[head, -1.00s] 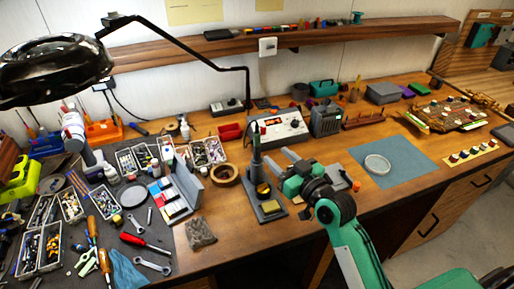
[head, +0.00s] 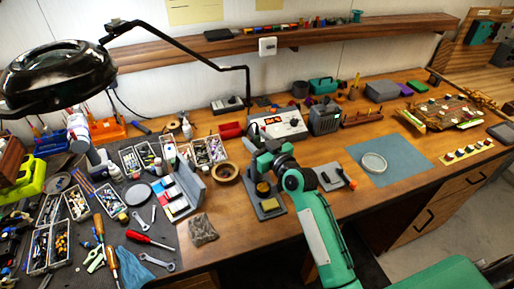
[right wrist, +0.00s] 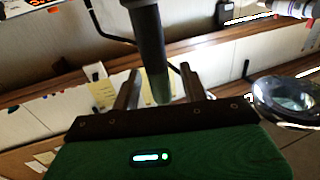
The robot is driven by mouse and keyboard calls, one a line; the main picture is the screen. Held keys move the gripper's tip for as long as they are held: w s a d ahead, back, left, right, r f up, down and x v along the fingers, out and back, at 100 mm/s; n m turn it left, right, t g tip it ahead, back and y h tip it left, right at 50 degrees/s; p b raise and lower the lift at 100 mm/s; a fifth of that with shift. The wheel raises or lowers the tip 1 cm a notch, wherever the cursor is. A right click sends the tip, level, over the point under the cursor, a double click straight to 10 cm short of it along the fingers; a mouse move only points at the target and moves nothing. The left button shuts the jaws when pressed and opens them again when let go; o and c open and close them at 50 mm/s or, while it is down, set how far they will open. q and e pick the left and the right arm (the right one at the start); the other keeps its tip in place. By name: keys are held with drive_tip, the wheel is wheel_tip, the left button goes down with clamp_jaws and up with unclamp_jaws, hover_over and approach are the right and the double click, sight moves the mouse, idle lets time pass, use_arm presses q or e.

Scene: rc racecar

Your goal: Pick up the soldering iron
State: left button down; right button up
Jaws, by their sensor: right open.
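The soldering iron shows in the right wrist view as a thick dark grey-green handle (right wrist: 150,38) coming down from the top edge. My right gripper (right wrist: 159,75) is open, with one finger on each side of the handle; contact cannot be made out. In the head view my right gripper (head: 264,159) is over the iron's dark stand (head: 268,207) and hides most of the iron. The stand has a yellow sponge pad (head: 263,189) at its front. My left gripper is not in view.
A soldering station (head: 278,125) stands behind the stand, with a grey box (head: 324,118) to its right. A tape roll (head: 225,172) lies to the left. A blue mat (head: 398,165) with a round dish (head: 373,163) lies to the right. Tools crowd the left side.

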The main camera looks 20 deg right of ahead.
drive_tip(key=shift+c, duration=0.4)
clamp_jaws()
wheel_tip(320, 180, up, 20)
drive_tip(key=b, duration=0.2)
idle(0.3)
